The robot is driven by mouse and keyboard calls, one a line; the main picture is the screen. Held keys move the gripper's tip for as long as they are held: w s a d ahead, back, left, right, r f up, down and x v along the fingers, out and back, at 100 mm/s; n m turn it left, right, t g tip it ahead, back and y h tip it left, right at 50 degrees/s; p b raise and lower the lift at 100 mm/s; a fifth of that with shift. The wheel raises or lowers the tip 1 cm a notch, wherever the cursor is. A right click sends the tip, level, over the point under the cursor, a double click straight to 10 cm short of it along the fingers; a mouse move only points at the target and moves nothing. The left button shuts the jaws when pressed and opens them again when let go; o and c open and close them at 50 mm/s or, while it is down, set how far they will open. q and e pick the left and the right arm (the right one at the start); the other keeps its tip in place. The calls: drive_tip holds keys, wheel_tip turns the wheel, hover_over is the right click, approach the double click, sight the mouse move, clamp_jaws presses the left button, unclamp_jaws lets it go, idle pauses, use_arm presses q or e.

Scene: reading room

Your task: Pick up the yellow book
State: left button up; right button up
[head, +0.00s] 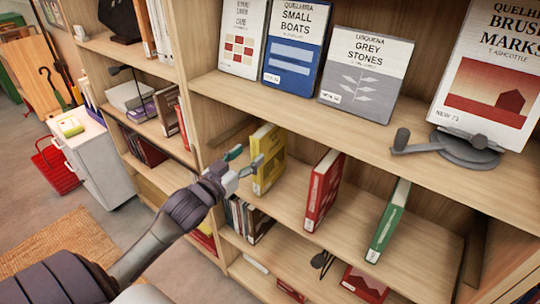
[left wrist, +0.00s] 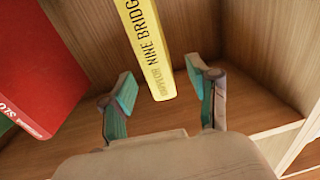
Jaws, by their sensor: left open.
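The yellow book (head: 268,158) stands upright on the middle shelf of the bookcase, at the shelf's left end in the head view. In the left wrist view its spine (left wrist: 149,45) points down between my fingers, with the lettering "NINE BRIDG" readable. My left gripper (head: 245,164) is in front of the book's spine, its fingers spread. In the left wrist view my left gripper (left wrist: 160,90) is open, one finger on each side of the spine's end, with gaps visible on both sides. My right gripper is not in view.
A red book (head: 323,190) and a green book (head: 388,220) stand to the right on the same shelf (head: 350,212), with gaps between. The red book also shows in the left wrist view (left wrist: 40,70). Display books such as Grey Stones (head: 366,75) stand on the shelf above.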

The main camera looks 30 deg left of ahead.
sight(253, 151)
use_arm(q)
drive_tip(key=w, duration=0.3)
drive_tip(key=shift+w, duration=0.4)
drive_tip(key=shift+w+d, duration=0.15)
drive_tip(key=shift+w, duration=1.2)
drive_tip(key=shift+w+d, duration=0.1)
drive_tip(key=shift+w, duration=1.25)
clamp_jaws()
drive_tip(key=shift+r, duration=0.1)
